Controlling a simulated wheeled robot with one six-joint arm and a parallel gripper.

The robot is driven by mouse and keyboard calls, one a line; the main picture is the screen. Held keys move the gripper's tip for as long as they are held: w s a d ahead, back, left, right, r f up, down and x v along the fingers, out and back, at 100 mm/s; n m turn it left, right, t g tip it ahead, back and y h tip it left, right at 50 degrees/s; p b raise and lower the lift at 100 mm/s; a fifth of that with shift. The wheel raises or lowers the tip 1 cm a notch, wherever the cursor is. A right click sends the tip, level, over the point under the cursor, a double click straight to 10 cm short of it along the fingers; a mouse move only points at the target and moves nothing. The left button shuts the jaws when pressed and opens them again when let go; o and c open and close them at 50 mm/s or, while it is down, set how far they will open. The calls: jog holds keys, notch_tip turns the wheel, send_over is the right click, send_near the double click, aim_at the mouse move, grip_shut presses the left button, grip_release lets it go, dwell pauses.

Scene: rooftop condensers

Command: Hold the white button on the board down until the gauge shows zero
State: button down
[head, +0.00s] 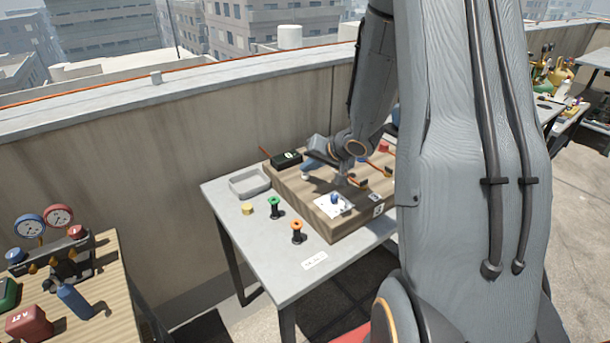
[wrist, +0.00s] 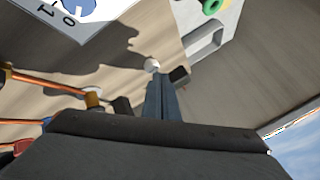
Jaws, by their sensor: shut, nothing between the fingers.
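The white button (wrist: 152,65) shows on the wooden board (head: 335,229) in the wrist view, just beyond my fingertips. My gripper (wrist: 156,78) is shut and empty, its two fingers together. Whether the tips touch the button I cannot tell; a small offset shows in the picture. In the head view my gripper (head: 306,173) reaches down over the board's left part, and I cannot make out the button there. A white plate with a blue knob (head: 334,198) sits at the board's front. Two dial gauges, blue-rimmed (head: 29,226) and red-rimmed (head: 59,216), stand far left; their readings are too small to read.
Copper pipes (wrist: 45,83) with fittings run close left of my fingers in the wrist view. A black box (head: 287,159) is at the board's back. A grey tray (head: 250,182), green spool (head: 274,202) and orange spool (head: 297,227) stand on the table left of the board.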

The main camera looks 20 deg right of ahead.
jog(key=shift+f, duration=0.45)
dwell(0.4)
jog(key=shift+r, duration=0.15)
dwell(2.8)
jog(key=shift+r+p, duration=0.85)
jog(key=shift+p, duration=0.4)
notch_tip(320, 180, up, 5)
jog(key=p, duration=0.6)
